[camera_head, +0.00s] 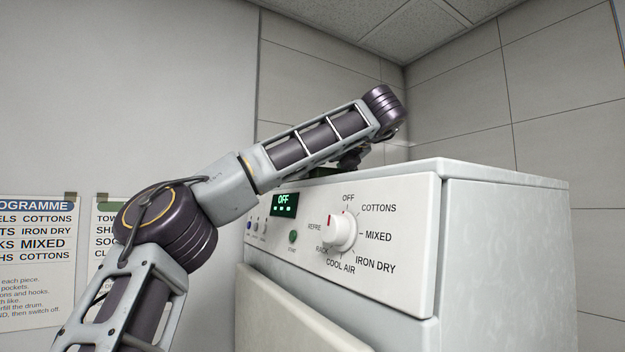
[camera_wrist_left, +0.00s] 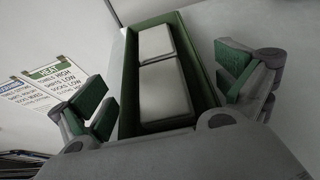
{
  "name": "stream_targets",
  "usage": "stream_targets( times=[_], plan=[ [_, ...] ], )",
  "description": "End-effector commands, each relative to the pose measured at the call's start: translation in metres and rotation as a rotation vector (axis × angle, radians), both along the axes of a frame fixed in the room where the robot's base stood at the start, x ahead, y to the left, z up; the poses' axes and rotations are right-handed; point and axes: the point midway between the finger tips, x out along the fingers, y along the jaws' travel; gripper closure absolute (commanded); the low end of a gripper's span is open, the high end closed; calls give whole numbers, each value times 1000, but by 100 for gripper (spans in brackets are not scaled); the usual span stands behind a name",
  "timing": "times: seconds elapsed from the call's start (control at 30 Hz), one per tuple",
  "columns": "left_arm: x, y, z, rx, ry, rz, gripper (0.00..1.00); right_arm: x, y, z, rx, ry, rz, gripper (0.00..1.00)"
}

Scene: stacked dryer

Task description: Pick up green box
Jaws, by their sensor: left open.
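The green box (camera_wrist_left: 130,84) is an open-topped tray with two pale blocks in it, seen in the left wrist view. It sits on the dryer's top (camera_head: 480,172). In the head view only a dark green sliver of the box (camera_head: 322,172) shows under my forearm. My left gripper (camera_wrist_left: 165,85) is open, with one green-padded finger on each side of the box. I cannot tell whether the pads touch it. In the head view this gripper (camera_head: 352,160) is mostly hidden behind the wrist. My right gripper is out of view.
Printed signs (camera_head: 36,262) hang on the left wall. A tiled wall (camera_head: 560,90) closes off the back. The dryer's top right is clear.

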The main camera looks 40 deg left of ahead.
Motion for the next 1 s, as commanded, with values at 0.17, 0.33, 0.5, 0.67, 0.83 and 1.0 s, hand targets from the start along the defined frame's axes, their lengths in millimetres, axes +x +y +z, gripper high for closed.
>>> stream_targets(
  times=[0.17, 0.33, 0.5, 0.67, 0.83, 1.0],
  plan=[
    [1, 3, -2, 1, 0, -1, 0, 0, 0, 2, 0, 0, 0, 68],
    [1, 4, -2, 1, 0, 0, 0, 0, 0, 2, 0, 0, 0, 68],
    [1, 4, -2, 1, 0, 0, 0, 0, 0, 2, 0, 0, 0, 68],
    [1, 3, -2, 1, 0, 0, 8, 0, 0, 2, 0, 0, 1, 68],
    [1, 3, -2, 1, 0, 0, 30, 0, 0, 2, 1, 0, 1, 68],
    [1, 4, -2, 0, 0, 0, 43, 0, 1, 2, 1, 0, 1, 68]
  ],
)
